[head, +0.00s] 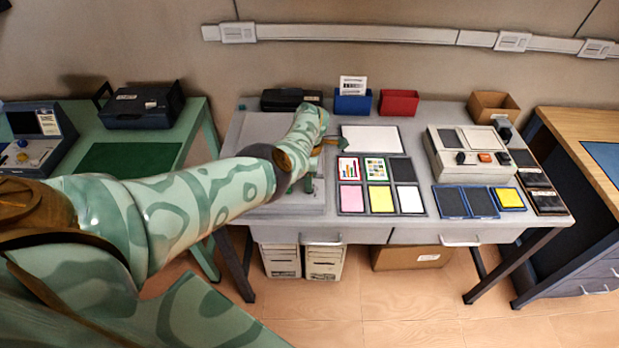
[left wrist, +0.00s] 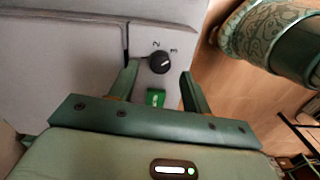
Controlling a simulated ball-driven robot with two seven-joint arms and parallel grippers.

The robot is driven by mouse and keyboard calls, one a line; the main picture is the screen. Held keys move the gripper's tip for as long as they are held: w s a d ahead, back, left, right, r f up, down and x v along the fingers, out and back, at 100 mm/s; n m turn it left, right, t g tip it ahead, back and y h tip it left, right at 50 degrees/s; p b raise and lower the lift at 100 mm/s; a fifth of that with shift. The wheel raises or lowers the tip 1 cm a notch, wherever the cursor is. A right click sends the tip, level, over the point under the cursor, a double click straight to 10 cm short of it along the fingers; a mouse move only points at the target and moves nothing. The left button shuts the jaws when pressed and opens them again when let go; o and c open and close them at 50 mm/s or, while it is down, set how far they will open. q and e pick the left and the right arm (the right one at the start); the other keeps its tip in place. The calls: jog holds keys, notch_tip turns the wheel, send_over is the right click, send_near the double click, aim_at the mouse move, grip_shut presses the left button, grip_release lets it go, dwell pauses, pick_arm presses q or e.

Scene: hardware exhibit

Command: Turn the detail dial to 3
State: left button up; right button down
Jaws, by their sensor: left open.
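The detail dial (left wrist: 159,63) is a small round black knob on a light grey panel in the left wrist view. The numbers 2 and 3 are printed just above it, with 3 to the right of 2. Its pointer is too small to read surely. My left gripper (left wrist: 159,69) is open, one finger on each side of the dial; contact cannot be told. A green button (left wrist: 155,97) lies just below the dial, between the fingers. In the head view my left gripper (head: 308,182) is over the right side of a flat grey machine (head: 262,130), hiding the dial. My right gripper is not seen.
Cards and trays (head: 378,170) lie right of the machine on the grey table. A beige device (head: 466,160) stands farther right. Blue (head: 352,104) and red (head: 398,103) bins stand at the back. The machine's edge drops off to the right in the wrist view.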

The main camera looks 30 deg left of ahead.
pick_arm(q)
notch_tip(320, 180, up, 13)
jog(key=p, duration=0.6)
